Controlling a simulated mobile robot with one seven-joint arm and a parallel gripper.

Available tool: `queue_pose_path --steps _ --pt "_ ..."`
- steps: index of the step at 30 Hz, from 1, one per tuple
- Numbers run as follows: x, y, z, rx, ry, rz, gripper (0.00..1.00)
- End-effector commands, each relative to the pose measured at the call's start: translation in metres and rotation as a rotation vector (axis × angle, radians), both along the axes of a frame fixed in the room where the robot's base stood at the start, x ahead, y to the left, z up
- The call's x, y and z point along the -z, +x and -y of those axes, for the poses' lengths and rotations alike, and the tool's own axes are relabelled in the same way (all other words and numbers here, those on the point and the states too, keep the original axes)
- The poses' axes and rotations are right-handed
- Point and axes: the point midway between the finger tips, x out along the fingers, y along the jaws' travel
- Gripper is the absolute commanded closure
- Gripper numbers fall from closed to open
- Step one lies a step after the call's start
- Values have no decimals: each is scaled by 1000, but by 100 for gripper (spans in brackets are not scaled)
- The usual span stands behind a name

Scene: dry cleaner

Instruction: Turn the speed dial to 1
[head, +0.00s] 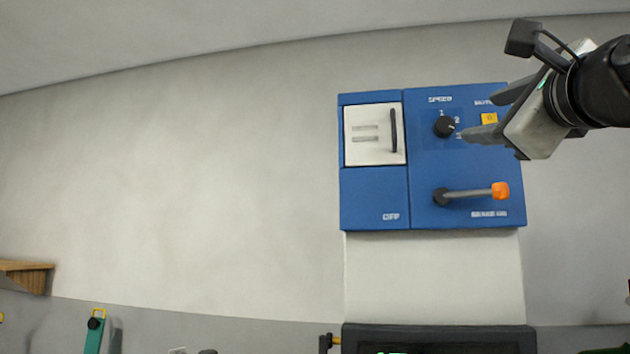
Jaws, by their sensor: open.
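The speed dial (445,127) is a small black round knob on the upper right part of a blue wall panel (425,205), under the label SPEED. The digits 1 and 2 show above and to the right of it, with a third mark lower right, partly beside a finger. A light pointer mark on the knob seems to face right, near the 2, but it is too small to be sure. My gripper (478,115) reaches in from the right, its fingers apart and pointing left toward the dial.
A yellow button (489,118) sits right of the dial, close to my fingers. A lever with an orange knob (500,190) sticks out below. A white cover with a black handle (375,134) is at left. The wall left of the panel is bare.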

Motion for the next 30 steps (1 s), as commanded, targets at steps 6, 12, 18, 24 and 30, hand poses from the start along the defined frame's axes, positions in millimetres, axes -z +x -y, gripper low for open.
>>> queue_pose_path --steps 6,12,18,24,30 --pt "-13 50 2 -2 -2 -3 52" --pt "-24 90 6 -1 -2 -3 52" --pt "-30 116 8 1 -3 -3 52" --pt "-32 126 8 0 -2 -1 52" --pt "-32 126 8 0 -2 -1 52"
